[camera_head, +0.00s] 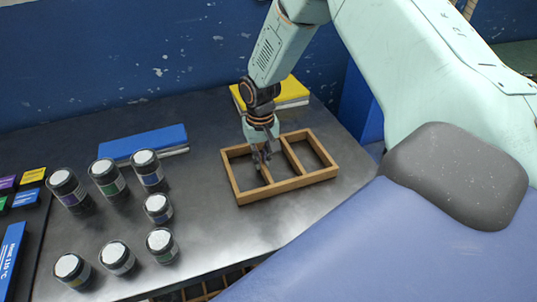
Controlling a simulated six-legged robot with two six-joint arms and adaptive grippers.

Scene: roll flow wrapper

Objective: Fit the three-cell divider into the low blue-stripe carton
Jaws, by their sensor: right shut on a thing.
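The three-cell divider (287,187) is a light-brown wooden frame with cross partitions, on the dark table. My right gripper (262,160) comes down from above and is shut on a partition at the left part of the divider. I cannot tell whether the frame touches the table or is slightly lifted. I do not make out a low carton with a blue stripe in this view. My left gripper is not in view.
Several lidded jars (110,178) stand at the left. A flat blue item (145,139) lies at the back, and a yellow one (292,90) lies behind my gripper. A gridded crate (205,290) shows below the front edge. The table's middle (215,220) is clear.

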